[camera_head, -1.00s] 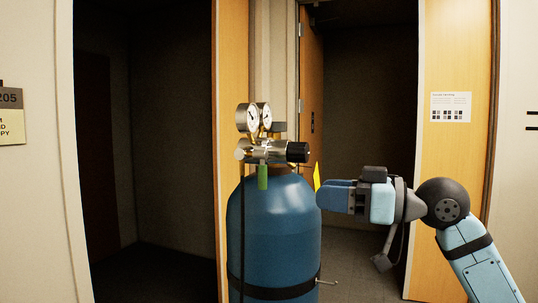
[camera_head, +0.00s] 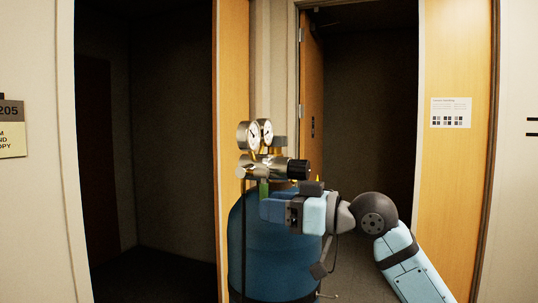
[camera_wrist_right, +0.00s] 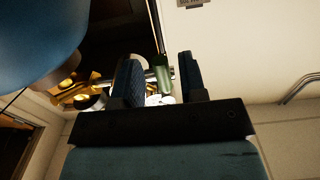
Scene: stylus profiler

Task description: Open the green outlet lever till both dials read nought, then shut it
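The green outlet lever (camera_head: 264,188) hangs down below the metal regulator (camera_head: 262,168) on top of the blue cylinder (camera_head: 245,255). Two round dials, the left one (camera_head: 249,135) and the right one (camera_head: 265,131), stand above it; their needles are too small to read surely. My right gripper (camera_head: 268,207) is in front of the cylinder's shoulder, its tips at the lever's lower end, which they partly hide. In the right wrist view its fingers (camera_wrist_right: 158,80) are apart, and the green lever (camera_wrist_right: 163,76) shows between them with gaps on both sides. My left gripper is out of view.
A black knob (camera_head: 299,169) sticks out right of the regulator, just above my right gripper. A dark hose runs down the cylinder's front left. Dark doorways open behind on both sides, with a wooden door (camera_head: 311,110) at the middle.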

